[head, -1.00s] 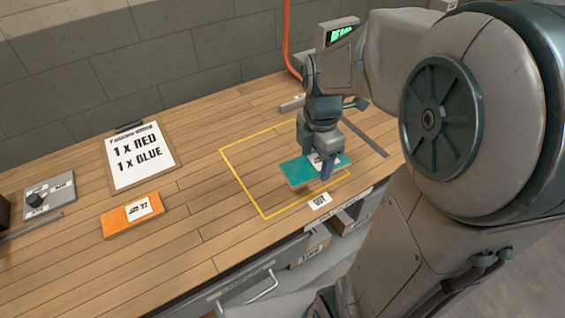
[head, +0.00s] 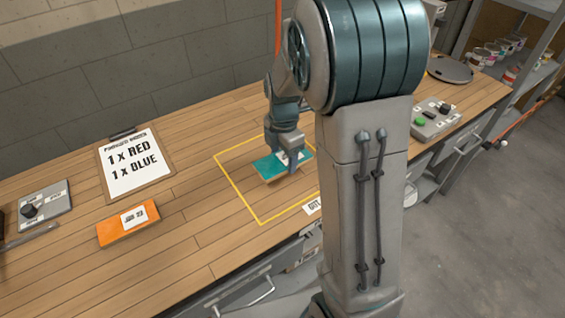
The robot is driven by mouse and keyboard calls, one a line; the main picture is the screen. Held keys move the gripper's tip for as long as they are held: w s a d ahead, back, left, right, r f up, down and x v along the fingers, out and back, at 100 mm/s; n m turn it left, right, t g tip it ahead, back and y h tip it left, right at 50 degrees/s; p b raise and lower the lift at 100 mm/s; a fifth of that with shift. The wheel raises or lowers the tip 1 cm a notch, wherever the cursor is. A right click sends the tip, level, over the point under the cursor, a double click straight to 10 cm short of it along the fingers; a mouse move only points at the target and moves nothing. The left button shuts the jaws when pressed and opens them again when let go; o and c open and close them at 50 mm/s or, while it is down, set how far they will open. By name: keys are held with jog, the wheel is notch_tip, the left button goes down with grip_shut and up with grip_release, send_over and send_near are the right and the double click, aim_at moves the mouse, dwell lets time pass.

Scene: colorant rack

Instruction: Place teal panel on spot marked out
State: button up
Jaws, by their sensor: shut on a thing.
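The teal panel (head: 268,166) is a flat rectangular piece with a white label on top. My gripper (head: 284,160) points down over it and is shut on it. The marked spot is a yellow rectangular outline (head: 241,201) on the wooden bench. In the picture the panel appears within the outline. I cannot tell whether it touches the bench or is held slightly above it. My arm hides the right part of the outline.
An orange panel (head: 112,231) with a label lies on the bench to the left. A clipboard (head: 150,175) reading 1 x RED, 1 x BLUE lies behind it. A grey knob box (head: 55,205) is at far left. A button box (head: 437,121) stands at right.

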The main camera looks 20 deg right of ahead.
aim_at(282, 165)
jog(key=shift+w+a+f, duration=0.1)
jog(key=shift+w+f, duration=0.2)
jog(key=shift+f, duration=1.9)
jog(key=shift+f, duration=0.2)
jog(key=o, duration=1.1)
jog(key=shift+r, duration=0.1)
